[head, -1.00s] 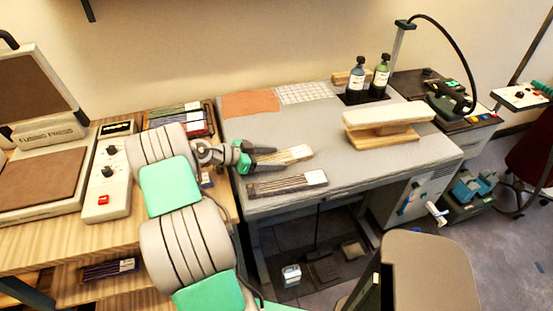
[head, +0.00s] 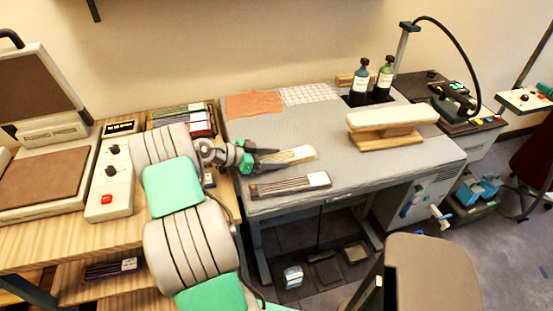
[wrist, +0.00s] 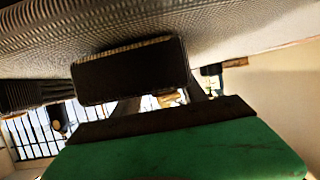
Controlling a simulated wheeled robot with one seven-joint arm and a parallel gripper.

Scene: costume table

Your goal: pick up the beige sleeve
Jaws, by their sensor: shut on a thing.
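The beige sleeve (head: 298,154) is a flat, pale, striped piece at the left part of the grey table in the head view. My gripper (head: 272,157) is shut on its left end, with its dark fingers on either side. The sleeve's right end sticks out past the fingers. I cannot tell whether it is clear of the table top.
A dark striped bundle with a white label (head: 290,185) lies just in front of the sleeve. A padded wooden sleeve board (head: 392,125) stands to the right, with two bottles (head: 371,82) behind it. An orange cloth (head: 253,104) lies at the back left. The table's middle is clear.

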